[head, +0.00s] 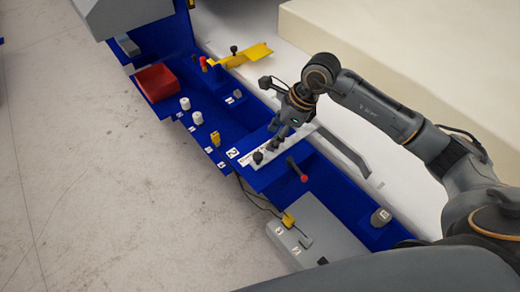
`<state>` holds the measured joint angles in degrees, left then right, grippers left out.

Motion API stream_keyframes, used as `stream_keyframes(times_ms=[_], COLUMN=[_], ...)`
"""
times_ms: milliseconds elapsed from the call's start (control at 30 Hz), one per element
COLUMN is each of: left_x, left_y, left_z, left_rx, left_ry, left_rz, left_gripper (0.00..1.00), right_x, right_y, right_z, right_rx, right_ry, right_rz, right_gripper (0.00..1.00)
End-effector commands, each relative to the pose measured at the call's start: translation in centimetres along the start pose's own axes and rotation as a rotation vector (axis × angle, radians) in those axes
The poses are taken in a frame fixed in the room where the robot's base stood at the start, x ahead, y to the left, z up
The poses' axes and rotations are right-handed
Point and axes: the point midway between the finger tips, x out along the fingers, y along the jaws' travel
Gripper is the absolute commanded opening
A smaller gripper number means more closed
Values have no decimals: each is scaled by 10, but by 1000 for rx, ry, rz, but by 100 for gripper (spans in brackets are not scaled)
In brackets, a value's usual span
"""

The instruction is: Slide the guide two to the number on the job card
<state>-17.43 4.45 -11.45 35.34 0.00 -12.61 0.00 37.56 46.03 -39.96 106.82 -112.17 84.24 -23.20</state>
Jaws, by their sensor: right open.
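A white card with a black 2 (232,153) lies on the blue bench, beside a pale strip (246,160) with small dark marks that I cannot read. A black knob (258,157) stands on this strip; it looks like part of guide two. My right gripper (277,138) is open and points down over the strip, just up and right of the knob. Its fingers hide part of the strip, and I cannot tell whether they touch anything. I cannot make out a job card for certain. My left gripper is not in view.
A red-knobbed lever (303,178) sticks out close to the right of the guide. A red bin (156,83), white knobs (197,118), a yellow block (215,138) and a yellow bracket (245,56) are farther left and back. A grey control box (318,243) sits in front.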

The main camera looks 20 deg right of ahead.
Motion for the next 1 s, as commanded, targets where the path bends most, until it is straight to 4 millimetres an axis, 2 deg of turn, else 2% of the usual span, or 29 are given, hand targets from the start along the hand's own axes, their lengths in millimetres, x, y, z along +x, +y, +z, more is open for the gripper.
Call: stream_keyframes(times_ms=[300, 500, 900, 1000], left_x=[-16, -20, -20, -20], left_y=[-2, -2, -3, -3], left_z=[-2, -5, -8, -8], left_rx=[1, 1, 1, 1], left_ry=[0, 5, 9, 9], left_rz=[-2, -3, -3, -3], left_gripper=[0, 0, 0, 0], right_x=[66, 91, 99, 99], right_y=[2, 1, 1, 1], right_z=[1, 2, 1, 1], right_rx=[3, 1, 0, 0], right_ry=[-1, -3, -2, -2], right_rz=[6, 3, 2, 2], right_gripper=[51, 51, 51, 30])
